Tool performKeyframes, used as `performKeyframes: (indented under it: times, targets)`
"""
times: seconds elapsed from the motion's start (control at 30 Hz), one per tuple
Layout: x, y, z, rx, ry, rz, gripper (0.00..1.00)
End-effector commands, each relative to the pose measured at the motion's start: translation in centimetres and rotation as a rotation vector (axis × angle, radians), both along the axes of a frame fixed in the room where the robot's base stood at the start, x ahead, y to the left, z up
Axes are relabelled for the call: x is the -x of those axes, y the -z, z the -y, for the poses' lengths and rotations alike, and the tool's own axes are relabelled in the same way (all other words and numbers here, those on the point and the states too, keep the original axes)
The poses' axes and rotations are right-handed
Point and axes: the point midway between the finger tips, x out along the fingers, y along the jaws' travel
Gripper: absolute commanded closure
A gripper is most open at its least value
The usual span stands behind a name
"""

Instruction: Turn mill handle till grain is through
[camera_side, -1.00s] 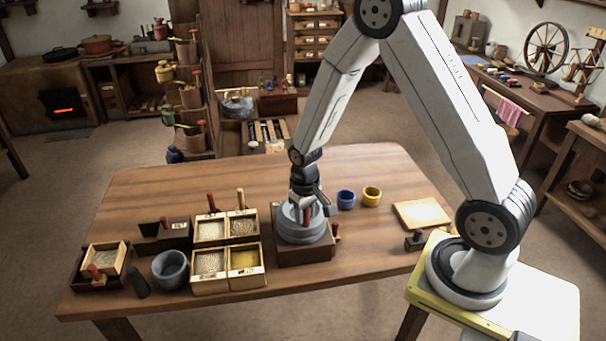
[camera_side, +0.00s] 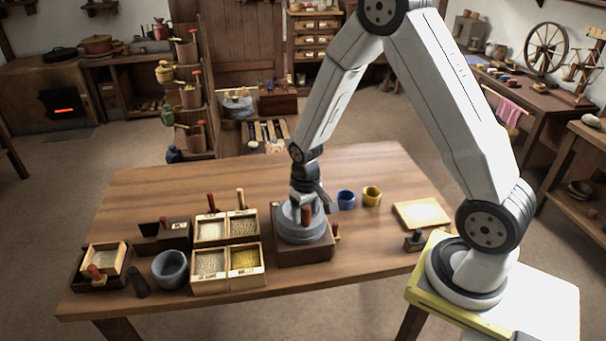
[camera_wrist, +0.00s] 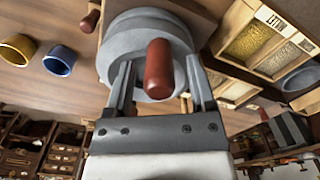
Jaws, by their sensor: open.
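The mill is a round grey stone quern (camera_side: 291,232) on a square wooden base (camera_side: 305,254) at the middle of the table. Its red-brown upright handle (camera_side: 306,214) stands on the top stone, toward the near right side. My gripper (camera_side: 303,199) is low over the quern, just behind the handle in the side view. In the wrist view the open fingers (camera_wrist: 158,63) appear on either side of the handle (camera_wrist: 158,75), with clear gaps. I cannot tell how deep the handle sits between them. Whether grain is left in the mill is hidden.
Wooden grain boxes (camera_side: 227,258) stand close left of the quern, with a grey mortar (camera_side: 170,269) beyond. A blue cup (camera_side: 346,199) and a yellow cup (camera_side: 372,195) stand to the right. A pale board (camera_side: 422,214) lies farther right. The table front is mostly clear.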

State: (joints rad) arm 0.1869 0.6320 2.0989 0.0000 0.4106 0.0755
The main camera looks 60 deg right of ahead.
Motion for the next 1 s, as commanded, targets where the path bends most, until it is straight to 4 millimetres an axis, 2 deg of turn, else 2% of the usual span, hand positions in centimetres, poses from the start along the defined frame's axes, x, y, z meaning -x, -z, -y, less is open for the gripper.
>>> performKeyframes:
  times: [1.0]
  targets:
    - [0.0,-7.0,0.0,0.000,0.000,0.000,0.29]
